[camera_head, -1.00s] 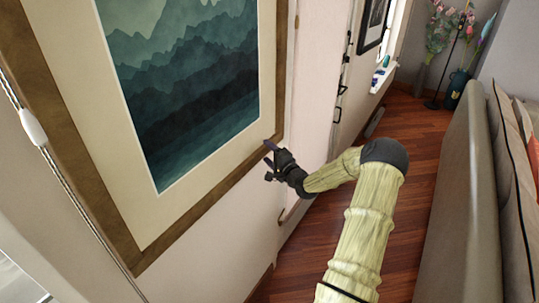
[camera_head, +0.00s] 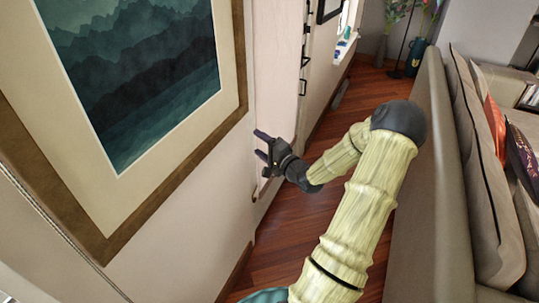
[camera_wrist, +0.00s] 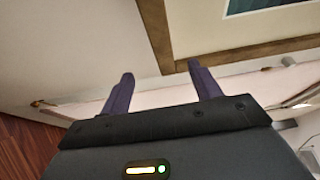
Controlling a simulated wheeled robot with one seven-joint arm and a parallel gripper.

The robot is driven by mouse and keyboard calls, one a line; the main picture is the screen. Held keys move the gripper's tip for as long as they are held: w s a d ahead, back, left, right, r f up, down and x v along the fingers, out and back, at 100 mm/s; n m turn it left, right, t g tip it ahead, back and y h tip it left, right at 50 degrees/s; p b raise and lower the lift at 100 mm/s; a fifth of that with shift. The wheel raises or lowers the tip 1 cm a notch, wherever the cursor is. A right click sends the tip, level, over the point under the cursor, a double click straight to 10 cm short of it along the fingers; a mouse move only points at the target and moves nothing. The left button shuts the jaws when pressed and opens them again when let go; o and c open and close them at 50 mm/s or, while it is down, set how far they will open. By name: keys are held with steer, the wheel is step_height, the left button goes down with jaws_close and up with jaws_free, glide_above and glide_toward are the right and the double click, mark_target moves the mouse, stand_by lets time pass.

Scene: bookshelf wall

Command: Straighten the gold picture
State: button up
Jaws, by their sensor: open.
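The gold picture is the large one on the wall, with a brownish-gold frame (camera_head: 239,60), a cream mat and dark teal mountains. Its upper part is out of the head view. The camera looks at it obliquely, so its tilt is hard to judge. My gripper (camera_head: 261,145) is open and empty, just right of and below the frame's lower right corner, apart from it in the picture. In the wrist view, a corner of the frame (camera_wrist: 155,30) shows beyond and between the two fingers of my gripper (camera_wrist: 161,70); contact is not visible.
A grey sofa (camera_head: 440,190) with cushions stands on the right. Wooden floor (camera_head: 300,225) lies between sofa and wall. A small black-framed picture (camera_head: 328,8) and a vase of flowers (camera_head: 415,55) are at the back. A cord hangs at lower left.

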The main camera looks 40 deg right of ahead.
steer(key=s, duration=0.4)
steer(key=shift+d, duration=0.15)
steer(key=shift+w, duration=0.15)
steer(key=w+a+f+n+g, duration=0.1)
steer(key=a+f+n+g, duration=0.25)
steer(key=a, duration=0.25)
steer(key=a+f+n+g, duration=0.2)
steer(key=a+n+g, duration=0.3)
steer(key=a, duration=0.2)
steer(key=s+a+r+n+g, duration=0.2)
steer(key=s+a+n+g, duration=0.1)
steer(key=s+a, duration=0.4)
steer(key=s+a+r+n+g+h, duration=0.1)
steer(key=s+a+r+n+g, duration=0.2)
steer(key=s+a, duration=0.5)
steer(key=shift+s+r+n+g+h, duration=0.3)
steer(key=shift+n+g, duration=0.15)
steer(key=shift+n, duration=0.8)
steer(key=shift+w+a, duration=0.1)
